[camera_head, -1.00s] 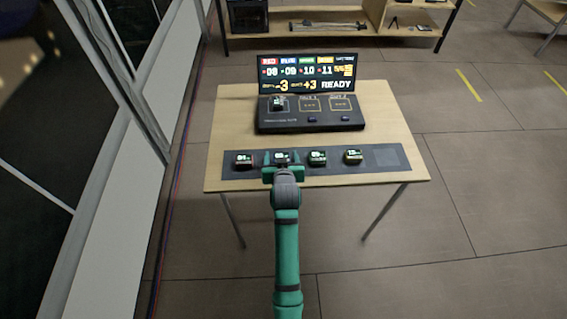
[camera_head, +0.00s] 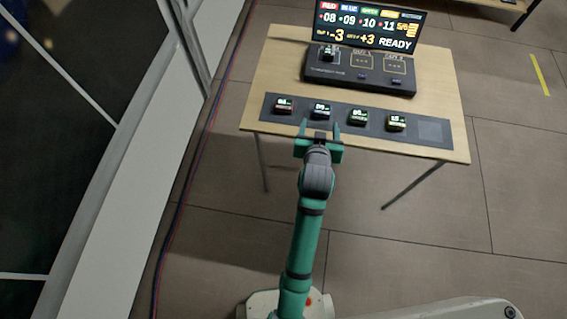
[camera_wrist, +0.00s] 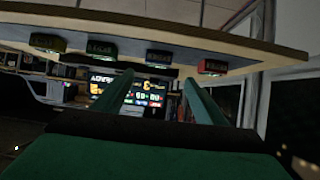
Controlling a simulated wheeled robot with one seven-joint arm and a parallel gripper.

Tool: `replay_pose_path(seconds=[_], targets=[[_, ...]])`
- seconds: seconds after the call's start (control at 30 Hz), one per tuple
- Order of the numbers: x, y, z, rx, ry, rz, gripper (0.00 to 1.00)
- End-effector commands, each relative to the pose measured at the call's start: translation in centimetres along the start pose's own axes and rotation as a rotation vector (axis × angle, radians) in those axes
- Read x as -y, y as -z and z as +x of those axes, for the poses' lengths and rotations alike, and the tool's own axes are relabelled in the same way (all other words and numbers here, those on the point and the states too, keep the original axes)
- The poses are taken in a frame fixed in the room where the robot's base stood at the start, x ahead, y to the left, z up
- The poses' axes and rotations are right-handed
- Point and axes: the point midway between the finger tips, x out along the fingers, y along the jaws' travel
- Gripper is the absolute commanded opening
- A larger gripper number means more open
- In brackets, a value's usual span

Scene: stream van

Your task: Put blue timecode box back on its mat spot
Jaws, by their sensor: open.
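The blue timecode box (camera_head: 320,111) sits on the dark mat (camera_head: 268,107), second from left in a row of boxes. In the wrist view, which looks upside down, the blue box (camera_wrist: 159,58) lies beyond the fingertips, between their lines. My gripper (camera_head: 320,127) is open and empty at the mat's front edge, with its green fingers pointing toward the box and apart from it. The fingers also show in the wrist view (camera_wrist: 158,84). The mat's far right square (camera_head: 430,130) is empty.
A red box (camera_head: 284,105) stands left of the blue one; a green box (camera_head: 357,116) and a yellow box (camera_head: 396,122) stand right. Behind is a console (camera_head: 350,72) with another box (camera_head: 327,53) in its left slot and a lit screen (camera_head: 367,29). Clear floor lies right of the table.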

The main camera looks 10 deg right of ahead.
Motion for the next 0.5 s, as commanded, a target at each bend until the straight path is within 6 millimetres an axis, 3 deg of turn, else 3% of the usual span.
replay_pose_path(seconds=[0.27, 0.5], targets=[[2.9, -7.3, -4.4, -0.039, 0.042, -0.029, 0.65], [5.1, -12.6, -10.4, -0.092, 0.092, -0.056, 0.65]])
